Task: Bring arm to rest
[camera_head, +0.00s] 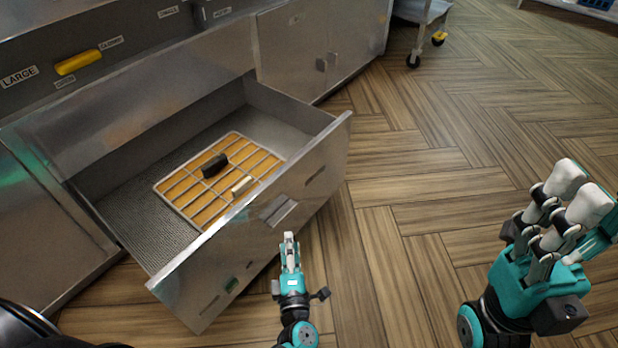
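My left gripper (289,246) is at the bottom middle, in front of the open drawer's front panel and close to its handle (280,211). Its fingers are seen nearly edge-on, so I cannot tell how far apart they are. Whether it touches the drawer front is unclear. My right gripper (578,192) is at the right, over the bare floor. Its two pale fingertips stand apart with nothing visible between them. The drawer (325,145) is pulled out of the metal cabinet.
A wire rack over a tan tray (185,194) lies in the drawer, with a dark block (214,165) and a small pale piece (242,185) on it. A yellow handle (78,62) is on the labelled panel. A wheeled cart (424,12) stands at the back. The wooden floor (430,180) is clear.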

